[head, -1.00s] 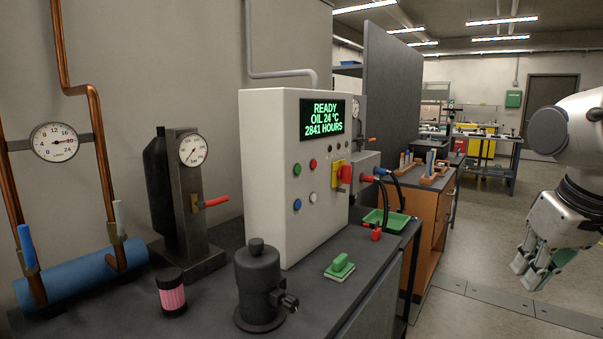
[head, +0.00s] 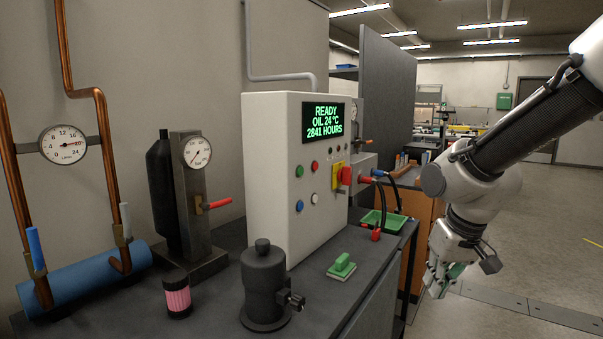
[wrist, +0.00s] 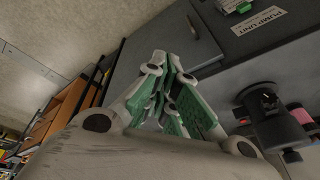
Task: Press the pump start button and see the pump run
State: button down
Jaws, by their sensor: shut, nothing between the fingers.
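The pump control cabinet (head: 270,165) is a white box on the dark bench. Its display (head: 328,122) reads READY, OIL 24 °C, 2841 HOURS in green. Below it are a green button (head: 299,171), a red button (head: 315,166), a blue button (head: 299,206) and a white button (head: 315,198). A red knob on a yellow plate (head: 338,177) is to their right. Button labels are not readable. My gripper (head: 437,285) is shut and empty, right of the bench and apart from the cabinet. Its green-padded fingers (wrist: 168,100) show in the wrist view.
A black cylindrical vessel (head: 265,285), a pink-banded jar (head: 177,293) and a green-handled block (head: 342,267) stand on the bench. A green tray (head: 385,221) and black hoses lie at the cabinet's right. The wrist view shows a PUMP UNIT label (wrist: 259,20). The right floor is clear.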

aim_at(300, 171)
jog(key=w+a+f+m+t+y, duration=0.35)
jog(key=w+a+m+t, duration=0.35)
jog(key=w+a, duration=1.05)
jog(key=w+r+m+t+y, duration=0.1)
jog(key=w+r+m+t, duration=0.1)
jog(key=r+m+t, duration=0.4)
jog(key=w+d+r+m+t+y, duration=0.1)
jog(key=r+m+t, duration=0.5)
jog(key=r, duration=0.6)
jog(key=shift+w+d, duration=0.3)
jog(key=shift+w, duration=0.6)
jog(key=w+a, duration=0.5)
jog(key=a, duration=0.2)
jog(key=shift+a, duration=0.2)
jog(key=shift+a, duration=0.15)
jog(key=shift+w+a, duration=0.15)
jog(key=shift+a, duration=0.05)
